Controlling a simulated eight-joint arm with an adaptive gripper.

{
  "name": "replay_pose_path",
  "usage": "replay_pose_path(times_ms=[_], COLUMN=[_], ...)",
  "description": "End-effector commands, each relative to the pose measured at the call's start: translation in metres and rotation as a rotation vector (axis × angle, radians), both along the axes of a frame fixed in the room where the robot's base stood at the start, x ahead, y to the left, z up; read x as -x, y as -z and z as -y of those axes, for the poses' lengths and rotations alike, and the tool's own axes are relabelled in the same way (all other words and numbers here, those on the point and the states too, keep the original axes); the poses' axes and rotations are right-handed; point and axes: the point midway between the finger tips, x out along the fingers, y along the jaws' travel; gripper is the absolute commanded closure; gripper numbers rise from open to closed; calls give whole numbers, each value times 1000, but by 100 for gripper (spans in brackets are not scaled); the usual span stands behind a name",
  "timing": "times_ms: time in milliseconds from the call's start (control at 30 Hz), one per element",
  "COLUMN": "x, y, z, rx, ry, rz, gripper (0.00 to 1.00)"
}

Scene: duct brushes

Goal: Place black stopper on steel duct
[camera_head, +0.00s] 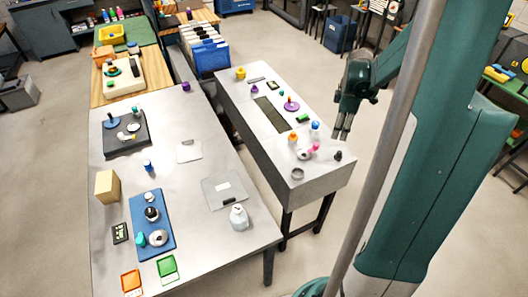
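The steel duct (322,184) is a long grey box on dark legs, with a dark rectangular opening in its top. A small dark object (338,156) stands on its near right end and looks like the black stopper. Another small black piece (229,200) lies on a pale sheet on the left table, so I cannot be sure which is the stopper. My gripper (342,135) points down above the duct's right side, close to the dark object in the picture. Its two fingers look close together with nothing visible between them. Their exact gap is too small to judge.
On the duct stand an orange-capped bottle (293,137), a grey ring (297,174), a purple-based piece (291,104) and several other small items. The left steel table (185,118) holds a blue tray (167,241), a white bottle (239,217) and a tan block (107,187).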

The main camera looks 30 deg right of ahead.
Motion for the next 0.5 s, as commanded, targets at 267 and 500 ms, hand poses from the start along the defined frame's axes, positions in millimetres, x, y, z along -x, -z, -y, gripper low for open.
replay_pose_path(times_ms=[267, 500], x=[-8, -8], y=[-43, -77], z=[-59, -109], rx=[30, 45], ry=[96, 190], rz=[63, 128], gripper=[72, 72])
